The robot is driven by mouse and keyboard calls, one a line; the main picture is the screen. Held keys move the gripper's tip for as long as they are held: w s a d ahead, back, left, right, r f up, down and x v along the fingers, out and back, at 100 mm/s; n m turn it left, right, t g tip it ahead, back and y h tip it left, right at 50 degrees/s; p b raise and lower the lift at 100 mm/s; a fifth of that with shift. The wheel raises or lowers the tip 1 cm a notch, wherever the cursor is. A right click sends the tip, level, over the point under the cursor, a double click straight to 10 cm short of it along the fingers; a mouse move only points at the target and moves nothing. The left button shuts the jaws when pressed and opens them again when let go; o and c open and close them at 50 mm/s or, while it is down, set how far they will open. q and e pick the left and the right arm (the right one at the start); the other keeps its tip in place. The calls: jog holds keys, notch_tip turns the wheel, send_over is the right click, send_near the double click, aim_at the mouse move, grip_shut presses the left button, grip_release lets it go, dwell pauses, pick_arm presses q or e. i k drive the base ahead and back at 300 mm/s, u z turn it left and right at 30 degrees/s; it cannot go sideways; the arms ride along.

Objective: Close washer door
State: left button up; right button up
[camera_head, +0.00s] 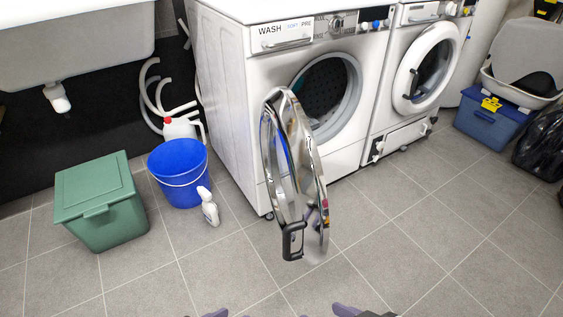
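The white washer (225,90) stands against the back wall, with its dark round drum opening (325,90) uncovered. Its round door (305,165) is swung wide open toward me, hinged on the left side of the opening. The door has a shiny chrome rim and a dark handle (292,241) at its near lower edge. Purple-grey parts of my own arms or grippers just show at the bottom edge of the view, well short of the door. No fingertips can be made out there, and nothing touches the door.
A second machine (425,75) with its door shut stands right of the washer. A blue box (490,120) is far right. The tiled floor before the door is clear.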

aim_at(307, 238)
jog(key=u, duration=0.05)
jog(key=i, duration=0.1)
jog(key=z, duration=0.05)
jog(key=k, duration=1.25)
jog(key=u, duration=0.6)
jog(key=i, duration=0.7)
jog(key=u, duration=0.25)
